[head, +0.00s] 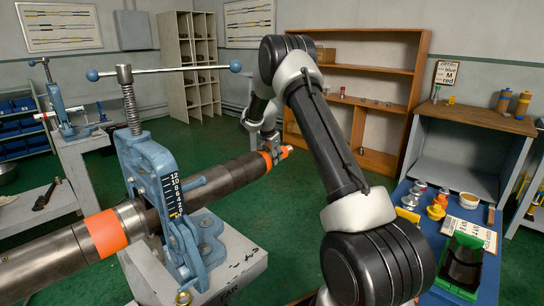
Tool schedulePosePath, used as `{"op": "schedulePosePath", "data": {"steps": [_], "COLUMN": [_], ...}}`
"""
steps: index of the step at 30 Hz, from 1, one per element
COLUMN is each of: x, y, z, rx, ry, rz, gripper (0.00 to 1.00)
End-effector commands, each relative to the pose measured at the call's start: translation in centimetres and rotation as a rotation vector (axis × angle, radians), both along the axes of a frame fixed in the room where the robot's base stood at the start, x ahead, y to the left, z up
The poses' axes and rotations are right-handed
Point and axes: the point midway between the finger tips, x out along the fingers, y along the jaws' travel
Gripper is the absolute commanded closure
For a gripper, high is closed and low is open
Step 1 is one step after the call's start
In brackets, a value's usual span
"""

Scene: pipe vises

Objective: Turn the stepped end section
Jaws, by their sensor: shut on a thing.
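A long dark pipe (222,181) runs from the lower left through a blue pipe vise (168,205) toward the upper right. Its far end is the stepped end section, with an orange band (267,160) and a thinner orange tip (285,152). My gripper (274,146) is at this far end, shut on the stepped end section. Its fingers are small in view and partly hidden by the wrist. Another orange band (106,233) and a metal collar (130,215) are on the pipe left of the vise.
The vise stands on a grey bench (232,258); its T-handle (170,70) sticks out above. A blue-topped table (425,237) with small parts and a green bin (461,264) is at the right. A wooden shelf (375,40) stands behind. Green floor is clear beyond the pipe.

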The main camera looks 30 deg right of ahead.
Motion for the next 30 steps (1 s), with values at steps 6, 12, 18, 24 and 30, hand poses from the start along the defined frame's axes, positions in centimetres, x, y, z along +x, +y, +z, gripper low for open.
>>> {"op": "schedulePosePath", "data": {"steps": [6,12,18,24,30], "x": [0.15,0.34,0.57,0.79,0.83], "y": [0.06,0.13,0.24,0.33,0.31], "z": [0.05,-0.02,-0.11,-0.19,-0.22], "rx": [-0.014,-0.050,-0.106,-0.163,-0.198], "ry": [0.034,0.135,0.290,0.443,0.543], "rz": [0.001,0.002,0.001,0.003,0.002], "gripper": [0.78,0.78,0.77,0.77,0.77]}}
